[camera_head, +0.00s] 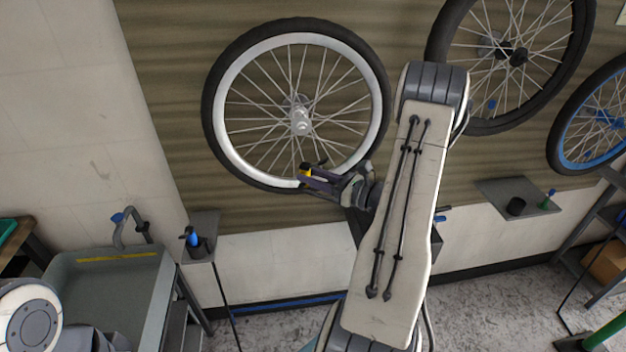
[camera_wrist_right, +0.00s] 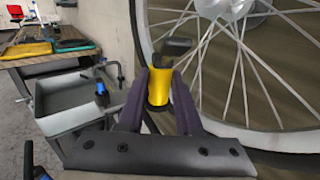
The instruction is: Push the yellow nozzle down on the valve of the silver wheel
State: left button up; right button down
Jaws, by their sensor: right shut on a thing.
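The silver wheel (camera_head: 226,134), with a silver rim, black tyre and silver spokes, hangs on the slatted wall. Its rim (camera_wrist_right: 270,138) and spokes fill the right of the wrist view. My right gripper (camera_head: 308,174) is shut on the yellow nozzle (camera_head: 305,170) at the wheel's lower rim. In the wrist view the nozzle (camera_wrist_right: 158,88) stands between the two dark purple fingers, with a black part at its top. I cannot make out the valve, or whether the nozzle touches it. My left gripper is not in view.
A black-rimmed wheel (camera_head: 456,100) and a blue-rimmed wheel (camera_head: 564,140) hang to the right. A grey basin (camera_head: 110,300) stands lower left, beside a small shelf (camera_head: 203,222) with a cup and blue-handled tool. Another shelf (camera_head: 497,190) is at right.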

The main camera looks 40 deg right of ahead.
jog(key=w+d, duration=0.2)
jog(key=w, duration=0.1)
jog(key=w+d+b, duration=0.1)
jog(key=w+d, duration=0.2)
jog(key=w, duration=0.2)
jog(key=shift+w+d, duration=0.2)
jog(key=shift+w, duration=0.15)
jog(key=shift+s, duration=0.1)
dwell(0.7)
jog(key=shift+f+b, duration=0.85)
jog(key=shift+b, duration=0.2)
dwell(1.5)
dwell(0.3)
jog(key=shift+c, duration=2)
grip_release()
jog(key=shift+s, duration=0.1)
